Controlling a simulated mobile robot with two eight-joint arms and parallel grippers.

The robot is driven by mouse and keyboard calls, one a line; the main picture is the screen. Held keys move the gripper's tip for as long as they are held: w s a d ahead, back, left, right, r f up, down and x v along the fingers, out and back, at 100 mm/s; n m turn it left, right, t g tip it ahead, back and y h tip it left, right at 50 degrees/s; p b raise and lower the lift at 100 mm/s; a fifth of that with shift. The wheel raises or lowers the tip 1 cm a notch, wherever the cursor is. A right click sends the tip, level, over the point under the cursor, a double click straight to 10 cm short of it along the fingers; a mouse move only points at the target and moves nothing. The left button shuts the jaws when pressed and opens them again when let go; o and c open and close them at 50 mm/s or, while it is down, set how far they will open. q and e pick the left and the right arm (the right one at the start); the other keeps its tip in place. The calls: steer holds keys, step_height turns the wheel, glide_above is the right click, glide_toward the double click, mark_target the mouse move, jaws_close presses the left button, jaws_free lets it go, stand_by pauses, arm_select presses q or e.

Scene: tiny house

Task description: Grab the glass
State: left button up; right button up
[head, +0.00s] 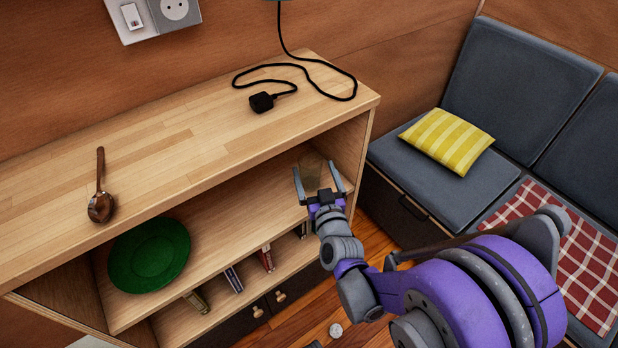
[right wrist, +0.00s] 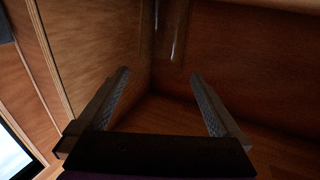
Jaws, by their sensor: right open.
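The glass (head: 311,174) is clear and hard to make out. It stands at the right end of the wooden unit's upper shelf, near the side panel. In the right wrist view the glass (right wrist: 173,38) shows at the top centre as a see-through shape with a bright streak, a little beyond the fingertips. My right gripper (head: 315,170) is open at the shelf opening, with its two fingers pointing in toward the glass. In the right wrist view my right gripper (right wrist: 160,75) has nothing between its fingers. My left gripper is out of view.
The shelf unit's top (head: 230,130) overhangs the shelf and bears a spoon (head: 101,207) and a black plug with cable (head: 262,102). Books (head: 234,279) stand below. A grey sofa (head: 440,185) is at the right.

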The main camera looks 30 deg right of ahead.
mark_target(308, 153)
steer(key=x, duration=0.5)
steer(key=b+x, duration=0.1)
steer(key=x, duration=0.2)
steer(key=shift+f, duration=0.35)
jaws_close()
